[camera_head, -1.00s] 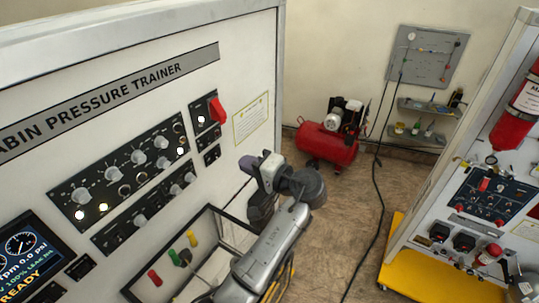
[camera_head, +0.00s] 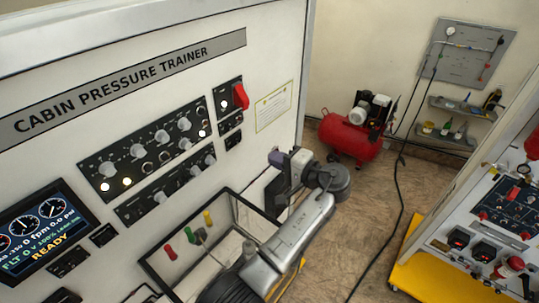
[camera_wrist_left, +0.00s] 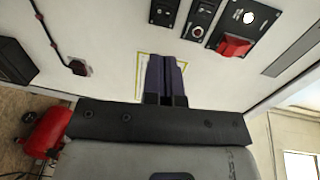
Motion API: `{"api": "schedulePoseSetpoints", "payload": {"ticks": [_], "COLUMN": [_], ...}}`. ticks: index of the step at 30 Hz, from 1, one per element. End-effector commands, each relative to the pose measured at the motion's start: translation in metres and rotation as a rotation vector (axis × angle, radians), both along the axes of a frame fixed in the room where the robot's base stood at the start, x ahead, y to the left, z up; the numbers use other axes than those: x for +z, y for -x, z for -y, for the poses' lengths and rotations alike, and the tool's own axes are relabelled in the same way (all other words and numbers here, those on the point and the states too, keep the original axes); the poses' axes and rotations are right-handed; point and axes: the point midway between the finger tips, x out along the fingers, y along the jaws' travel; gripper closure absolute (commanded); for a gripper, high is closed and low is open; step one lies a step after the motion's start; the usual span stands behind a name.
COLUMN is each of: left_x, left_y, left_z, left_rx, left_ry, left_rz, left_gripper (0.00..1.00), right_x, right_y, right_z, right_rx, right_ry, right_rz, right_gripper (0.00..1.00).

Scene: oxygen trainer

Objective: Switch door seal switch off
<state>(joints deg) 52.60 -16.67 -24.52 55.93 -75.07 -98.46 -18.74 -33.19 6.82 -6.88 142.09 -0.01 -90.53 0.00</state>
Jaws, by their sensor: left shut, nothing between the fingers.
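The trainer panel (camera_head: 150,70) is white and carries black control strips. At its right is a black plate with a red guard-like switch (camera_head: 241,97) and a lit white lamp; both also show in the wrist view (camera_wrist_left: 234,46). Two small black switch plates (camera_head: 231,132) sit below it. The labels are too small to read, so I cannot tell which control is the door seal switch. My left gripper (camera_head: 277,158) is shut and empty, below and right of these plates, apart from them. Its dark fingers (camera_wrist_left: 166,78) point at the panel in the wrist view. My right gripper is out of view.
A knob strip (camera_head: 150,150) and a display (camera_head: 42,230) reading READY lie left. A framed box (camera_head: 150,265) with coloured handles projects below. A red compressor (camera_head: 350,138) stands behind, and another trainer (camera_head: 480,220) on a yellow base stands right. Floor between is mostly clear.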

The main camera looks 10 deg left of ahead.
Motion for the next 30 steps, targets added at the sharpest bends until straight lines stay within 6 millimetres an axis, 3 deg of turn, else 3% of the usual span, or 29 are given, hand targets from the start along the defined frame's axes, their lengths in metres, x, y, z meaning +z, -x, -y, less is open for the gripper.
{"api": "schedulePoseSetpoints", "payload": {"ticks": [15, 21, 30], "left_x": [-0.012, -0.015, -0.015], "left_y": [-0.038, -0.047, -0.051], "left_z": [-0.084, -0.102, -0.11], "left_rx": [0.001, 0.001, 0.001], "left_ry": [-0.001, 0.0, 0.0], "left_rz": [0.001, 0.0, 0.001], "left_gripper": [1.0, 1.0, 1.0], "right_x": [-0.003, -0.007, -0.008], "right_y": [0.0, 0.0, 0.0], "right_z": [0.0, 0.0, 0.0], "right_rx": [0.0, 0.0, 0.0], "right_ry": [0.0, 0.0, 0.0], "right_rz": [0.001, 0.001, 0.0], "right_gripper": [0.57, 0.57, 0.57]}}
